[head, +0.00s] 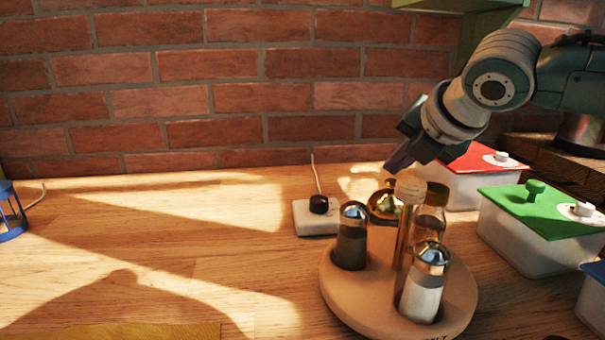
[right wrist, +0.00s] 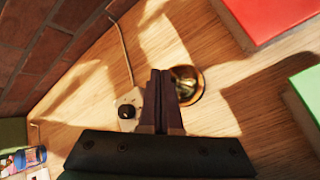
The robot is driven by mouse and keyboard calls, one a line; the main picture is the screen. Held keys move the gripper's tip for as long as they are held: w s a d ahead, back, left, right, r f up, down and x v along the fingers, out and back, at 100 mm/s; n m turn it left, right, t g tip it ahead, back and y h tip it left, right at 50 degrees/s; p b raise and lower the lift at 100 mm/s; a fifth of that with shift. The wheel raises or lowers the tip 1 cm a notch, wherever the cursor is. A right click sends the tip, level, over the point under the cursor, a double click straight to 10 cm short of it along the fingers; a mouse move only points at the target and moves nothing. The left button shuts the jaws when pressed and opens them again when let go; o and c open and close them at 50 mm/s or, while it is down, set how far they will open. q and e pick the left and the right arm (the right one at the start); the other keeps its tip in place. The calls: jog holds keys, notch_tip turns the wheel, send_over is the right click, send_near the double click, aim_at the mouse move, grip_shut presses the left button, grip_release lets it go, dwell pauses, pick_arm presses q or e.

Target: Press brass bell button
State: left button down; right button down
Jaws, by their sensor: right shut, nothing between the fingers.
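The brass bell (head: 386,203) stands on the wooden table behind the condiment carousel (head: 345,302), which partly hides it in the head view. In the right wrist view the bell (right wrist: 188,84) is round and golden, and my fingers cover its left side. My right gripper (head: 397,163) is shut and empty, its fingers pointing down above the bell. The closed fingertips (right wrist: 160,74) show just left of the bell's middle in the right wrist view. A gap shows between fingers and bell in the head view. My left gripper is not in view.
A white box with a black knob (head: 318,206) and a cord sits left of the bell. Shakers and a bottle stand on the carousel. A red-lidded box (head: 470,185) and a green-lidded box (head: 520,235) stand at right. A brick wall (head: 230,100) rises behind. The table's left is mostly clear.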

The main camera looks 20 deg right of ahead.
dwell(0.4)
jog(key=shift+f, duration=0.55)
dwell(0.4)
jog(key=shift+r+p, duration=0.6)
jog(key=shift+p, duration=0.55)
